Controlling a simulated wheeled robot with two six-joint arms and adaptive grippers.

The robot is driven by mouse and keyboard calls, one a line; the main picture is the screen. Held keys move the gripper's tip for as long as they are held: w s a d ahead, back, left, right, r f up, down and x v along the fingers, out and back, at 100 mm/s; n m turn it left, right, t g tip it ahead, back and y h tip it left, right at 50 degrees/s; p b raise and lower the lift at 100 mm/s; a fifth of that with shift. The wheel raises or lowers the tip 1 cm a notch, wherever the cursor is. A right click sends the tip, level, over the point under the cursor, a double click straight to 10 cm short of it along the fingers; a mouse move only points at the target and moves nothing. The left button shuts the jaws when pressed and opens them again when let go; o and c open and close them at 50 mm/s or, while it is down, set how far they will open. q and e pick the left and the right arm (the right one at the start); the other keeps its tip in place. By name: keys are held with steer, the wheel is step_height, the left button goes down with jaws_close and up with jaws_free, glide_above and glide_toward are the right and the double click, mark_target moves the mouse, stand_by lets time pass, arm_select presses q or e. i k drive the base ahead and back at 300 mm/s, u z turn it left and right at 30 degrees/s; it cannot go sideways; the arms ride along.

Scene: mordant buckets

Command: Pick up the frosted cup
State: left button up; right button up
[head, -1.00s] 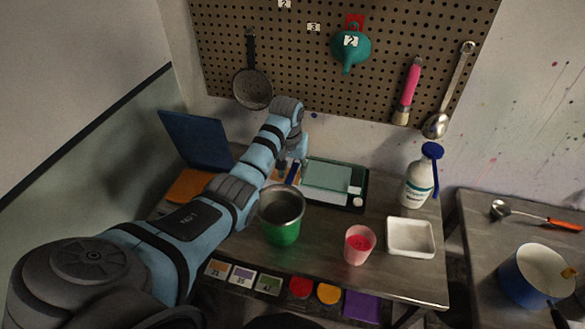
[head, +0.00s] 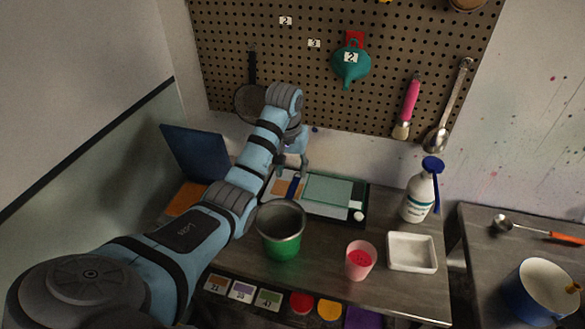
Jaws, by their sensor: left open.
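The frosted cup (head: 360,260) is a small pale pink cup with red contents. It stands upright on the worktable, right of a green and grey bucket (head: 281,232). My left gripper (head: 292,172) is open, beyond the bucket and near the left end of a flat tray at the back of the table. It is up and to the left of the cup, well apart from it. Its fingers are small and partly hidden against the tray and arm. My right gripper is not in view.
A white square dish (head: 411,267) stands close right of the cup, with a white bottle (head: 419,195) behind. The flat tray (head: 359,216) lies at the back. A blue pot (head: 530,297) stands on the right table. Bare tabletop (head: 320,235) separates bucket and cup.

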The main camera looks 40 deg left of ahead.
mark_target(361, 256)
steer(key=k, duration=1)
